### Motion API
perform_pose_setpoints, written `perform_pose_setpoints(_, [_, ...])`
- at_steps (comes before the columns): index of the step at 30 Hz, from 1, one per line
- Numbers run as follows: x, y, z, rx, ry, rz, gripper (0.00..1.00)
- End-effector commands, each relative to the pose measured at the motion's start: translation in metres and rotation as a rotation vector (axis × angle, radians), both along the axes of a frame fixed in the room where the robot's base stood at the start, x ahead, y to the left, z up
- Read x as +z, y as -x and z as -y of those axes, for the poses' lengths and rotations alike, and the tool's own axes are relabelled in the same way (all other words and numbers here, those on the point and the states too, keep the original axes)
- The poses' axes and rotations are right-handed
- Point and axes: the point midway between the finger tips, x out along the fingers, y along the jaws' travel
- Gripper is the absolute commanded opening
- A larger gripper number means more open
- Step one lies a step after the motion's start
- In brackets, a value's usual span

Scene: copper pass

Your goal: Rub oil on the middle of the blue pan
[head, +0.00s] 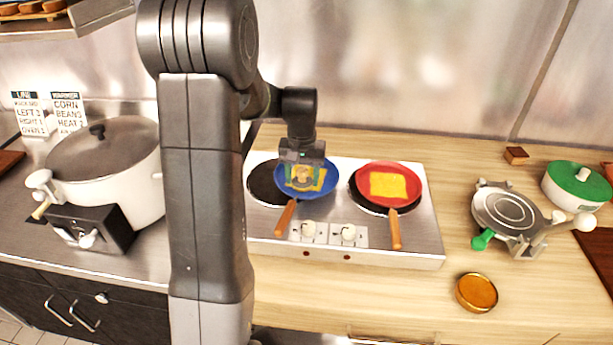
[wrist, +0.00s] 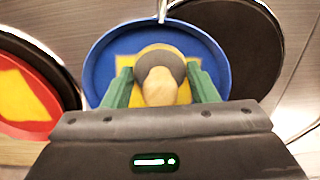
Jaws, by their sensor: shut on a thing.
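The blue pan (head: 328,187) sits on the left burner with its wooden handle toward the front. A yellow patch (wrist: 128,62) covers its middle. My gripper (head: 304,174) is over the pan, pointing down. In the wrist view, its green fingers are shut on a tan knob (wrist: 160,88) with a round grey pad (wrist: 162,58) beyond it, which looks like an oil rubber. The pad hides part of the yellow patch. I cannot tell whether the pad touches the pan.
The red pan (head: 364,172), with a yellow square, sits on the right burner of the steel stove (head: 425,225). An amber-filled dish (head: 477,292), metal press (head: 507,212) and green-lidded pot (head: 577,187) stand right. A large white pot (head: 125,195) stands left. Wood counter is clear front right.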

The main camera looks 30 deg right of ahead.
Motion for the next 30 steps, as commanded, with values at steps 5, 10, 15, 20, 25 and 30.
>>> perform_pose_setpoints(5, [0.0, 0.0, -0.001, -0.001, -0.003, -0.002, 0.35])
perform_pose_setpoints(10, [0.014, 0.0, 0.0, -0.001, -0.001, 0.0, 0.35])
perform_pose_setpoints(15, [0.032, 0.0, 0.0, -0.001, -0.001, -0.001, 0.35])
perform_pose_setpoints(20, [0.048, 0.0, 0.0, -0.001, -0.001, -0.001, 0.35])
perform_pose_setpoints(25, [0.06, 0.001, 0.0, -0.001, -0.001, -0.001, 0.35])
perform_pose_setpoints(30, [0.059, 0.001, 0.0, -0.001, -0.001, -0.001, 0.35])
